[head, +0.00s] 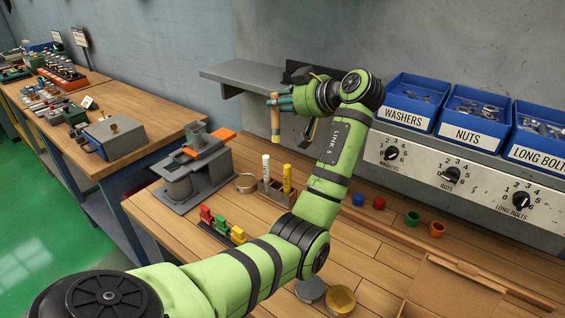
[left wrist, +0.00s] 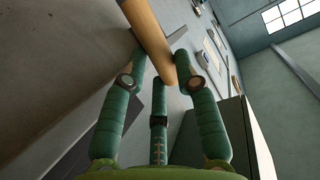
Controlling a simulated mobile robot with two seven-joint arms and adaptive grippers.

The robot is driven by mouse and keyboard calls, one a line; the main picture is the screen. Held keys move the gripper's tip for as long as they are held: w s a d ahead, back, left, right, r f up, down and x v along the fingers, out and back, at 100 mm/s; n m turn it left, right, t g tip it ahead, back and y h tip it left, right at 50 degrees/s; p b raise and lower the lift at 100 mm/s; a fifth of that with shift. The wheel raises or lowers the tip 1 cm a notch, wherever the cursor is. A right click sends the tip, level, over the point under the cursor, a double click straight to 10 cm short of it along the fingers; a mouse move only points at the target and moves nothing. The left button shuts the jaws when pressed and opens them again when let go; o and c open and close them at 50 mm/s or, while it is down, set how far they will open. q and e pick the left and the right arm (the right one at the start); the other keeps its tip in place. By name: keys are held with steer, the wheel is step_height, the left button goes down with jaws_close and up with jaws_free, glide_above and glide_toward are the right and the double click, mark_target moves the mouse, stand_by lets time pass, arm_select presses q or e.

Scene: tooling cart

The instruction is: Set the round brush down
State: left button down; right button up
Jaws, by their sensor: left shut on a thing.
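My left gripper (head: 277,101) is shut on the round brush (head: 275,122), held in the air. In the left wrist view the green-wrapped fingers (left wrist: 160,72) close around the tan brush handle (left wrist: 150,38). My right gripper is not in view.
The wooden bench below holds a grey-and-orange fixture (head: 195,170), a marker holder (head: 270,192) and small coloured rings (head: 413,218). Blue bins (head: 415,100) stand at the right, above a dial panel (head: 420,165). The shelf's left end looks clear.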

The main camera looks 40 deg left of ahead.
arm_select(q)
step_height(320, 180, down, 18)
steer(key=p, duration=0.3)
steer(key=shift+p, duration=0.35)
steer(key=c, duration=0.9)
jaws_free()
steer(key=shift+c, duration=0.2)
steer(key=shift+f, duration=0.2)
steer(key=b+v, duration=0.3)
steer(key=v, duration=0.4)
steer(key=shift+b, duration=0.35)
steer(key=shift+w+d+f, duration=0.1)
steer(key=shift+w, duration=0.05)
